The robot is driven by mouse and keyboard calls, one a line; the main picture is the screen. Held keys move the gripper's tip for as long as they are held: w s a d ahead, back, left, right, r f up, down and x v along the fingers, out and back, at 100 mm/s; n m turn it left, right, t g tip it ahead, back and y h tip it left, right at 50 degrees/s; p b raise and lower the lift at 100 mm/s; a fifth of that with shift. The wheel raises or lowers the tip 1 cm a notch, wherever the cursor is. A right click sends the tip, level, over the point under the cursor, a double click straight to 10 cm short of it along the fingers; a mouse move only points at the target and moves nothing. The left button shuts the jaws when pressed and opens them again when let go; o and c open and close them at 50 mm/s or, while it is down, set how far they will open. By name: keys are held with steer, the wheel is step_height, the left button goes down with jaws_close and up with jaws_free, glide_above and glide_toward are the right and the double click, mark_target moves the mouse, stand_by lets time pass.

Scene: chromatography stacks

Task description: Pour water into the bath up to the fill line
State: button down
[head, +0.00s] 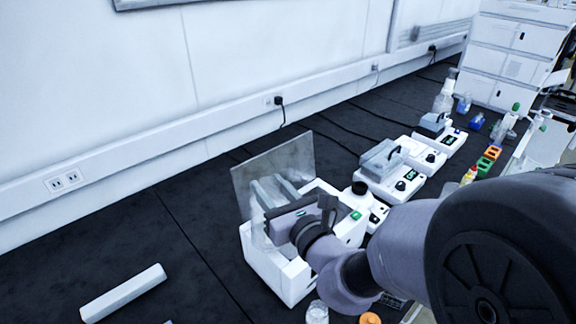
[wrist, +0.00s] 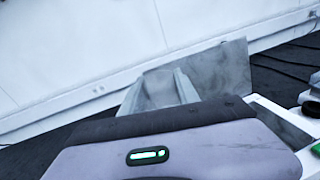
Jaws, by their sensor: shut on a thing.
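The bath (head: 262,262) is a white box-shaped unit on the dark bench in the head view, with its grey see-through lid (head: 290,158) raised at the back. The lid also shows in the wrist view (wrist: 225,72). My gripper (head: 273,188) is over the bath's opening; its two pale fingers also show in the wrist view (wrist: 156,80). It is shut on a clear vessel (head: 258,228), faint against the white bath. The vessel's tilt and water are hard to make out. My arm and gripper hide much of the bath's inside, and I cannot see the fill line.
Several white instruments (head: 398,184) stand in a row to the right. A white bar (head: 123,294) lies on the bench at lower left. A small clear jar (head: 317,312) and an orange cap (head: 370,318) are at the front. The bench left of the bath is mostly free.

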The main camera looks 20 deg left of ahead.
steer(key=shift+w+d+r+m+g+p, duration=0.2)
steer(key=shift+w+d+m+p, duration=0.1)
steer(key=shift+w+m+p, duration=0.5)
steer(key=shift+w+d+r+m+g+p, duration=0.1)
steer(key=shift+w+d+m+g+p, duration=0.15)
steer(key=shift+m+p, duration=0.55)
steer(key=shift+w+d+f+p, duration=0.1)
steer(key=shift+w+d+p, duration=0.1)
steer(key=shift+p, duration=0.2)
steer(key=shift+f, duration=0.1)
